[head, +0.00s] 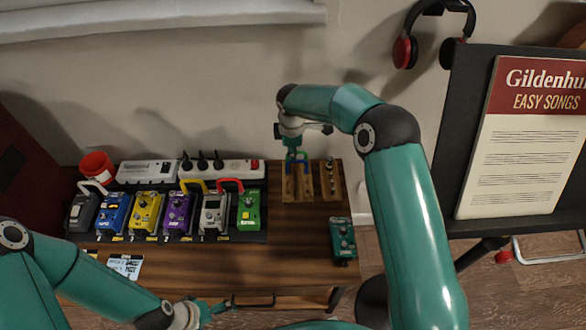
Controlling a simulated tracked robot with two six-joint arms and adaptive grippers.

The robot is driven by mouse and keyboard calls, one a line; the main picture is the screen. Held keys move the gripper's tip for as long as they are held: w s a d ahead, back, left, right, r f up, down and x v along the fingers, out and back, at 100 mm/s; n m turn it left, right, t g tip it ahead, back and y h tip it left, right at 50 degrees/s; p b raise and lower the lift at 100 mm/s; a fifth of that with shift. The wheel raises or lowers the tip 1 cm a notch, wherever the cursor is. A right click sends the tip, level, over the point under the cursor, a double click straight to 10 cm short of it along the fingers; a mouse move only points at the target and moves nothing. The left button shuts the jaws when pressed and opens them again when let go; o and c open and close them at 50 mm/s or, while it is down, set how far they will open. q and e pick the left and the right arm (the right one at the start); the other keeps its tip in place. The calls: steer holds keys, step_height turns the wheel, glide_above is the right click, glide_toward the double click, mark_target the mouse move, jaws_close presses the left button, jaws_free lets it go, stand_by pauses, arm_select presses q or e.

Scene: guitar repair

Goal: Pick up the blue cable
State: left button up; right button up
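The small blue cable (303,156) shows as a short arch at the top of a wooden holder (297,190) on the bench, near the wall. My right gripper (292,151) points down right at the cable and covers part of it. It is too small to tell whether its fingers are closed on the cable. My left gripper (215,310) is low in the picture, by the bench's front edge and far from the cable. Its finger opening is not clear.
Several pedals, among them a purple one (178,212), stand in a row left of the holder, with white, yellow and red cables. Power strips (222,170) lie behind them. A teal pedal (342,240) sits at the right front. A music stand (462,130) stands right.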

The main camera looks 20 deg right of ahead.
steer(key=shift+w+d+f, duration=0.2)
steer(key=shift+w+f, duration=0.05)
steer(key=shift+f, duration=1)
steer(key=shift+w+d+f, duration=0.2)
steer(key=shift+w+f, duration=0.05)
steer(key=shift+f, duration=0.95)
steer(key=shift+w+d+f, duration=0.2)
steer(key=shift+w+f, duration=0.05)
steer(key=shift+f, duration=1)
jaws_close()
